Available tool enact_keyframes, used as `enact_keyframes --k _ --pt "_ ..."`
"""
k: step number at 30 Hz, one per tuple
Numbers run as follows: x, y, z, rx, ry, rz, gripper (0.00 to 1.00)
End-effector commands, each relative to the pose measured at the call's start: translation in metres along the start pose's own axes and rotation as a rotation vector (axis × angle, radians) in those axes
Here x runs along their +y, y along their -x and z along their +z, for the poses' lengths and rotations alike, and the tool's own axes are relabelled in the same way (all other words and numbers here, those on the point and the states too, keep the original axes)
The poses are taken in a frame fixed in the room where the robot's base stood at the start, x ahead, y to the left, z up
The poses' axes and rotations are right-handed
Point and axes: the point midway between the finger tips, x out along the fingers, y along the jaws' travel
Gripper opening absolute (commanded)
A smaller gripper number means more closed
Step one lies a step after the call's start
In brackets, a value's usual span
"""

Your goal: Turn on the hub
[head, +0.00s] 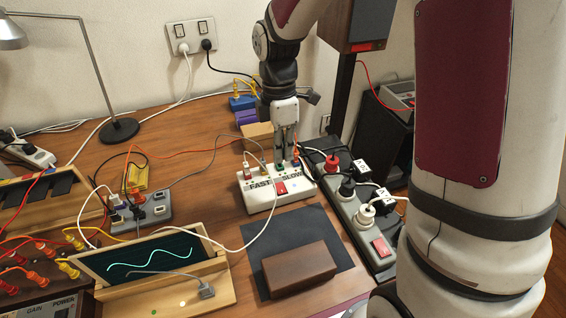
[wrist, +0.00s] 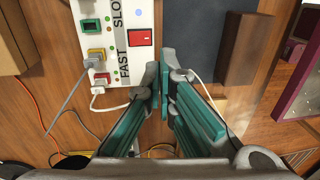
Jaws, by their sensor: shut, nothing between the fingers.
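The white hub (head: 258,201), lettered FAST and SLOW, lies on the wooden table with several plugs along its far side. A red rocker switch (head: 281,188) is set in its top. The wrist view shows the hub (wrist: 104,13) at the top and its switch (wrist: 140,38) left of my fingertips. I cannot tell whether the switch is on or off. My gripper (head: 284,160) points down at the hub's far side in the head view. In the wrist view its teal-padded fingers (wrist: 166,75) are shut and empty, apart from the switch.
A grey power strip (head: 352,212) with plugs and its own red switch stands right of the hub. A brown block (head: 299,268) lies on a dark mat (head: 300,229) in front. A grey ported box (head: 154,209) stands left. Cables cross the table around the hub.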

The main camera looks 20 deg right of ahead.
Motion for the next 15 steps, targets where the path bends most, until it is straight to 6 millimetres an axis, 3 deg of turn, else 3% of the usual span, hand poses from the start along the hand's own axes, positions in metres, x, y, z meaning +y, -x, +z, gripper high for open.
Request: enact_keyframes --k 6,15 --pt "-0.005 0.021 0.001 0.001 -0.002 0.001 0.0" --pt "-0.006 0.023 0.0 0.0 -0.001 0.0 0.0"
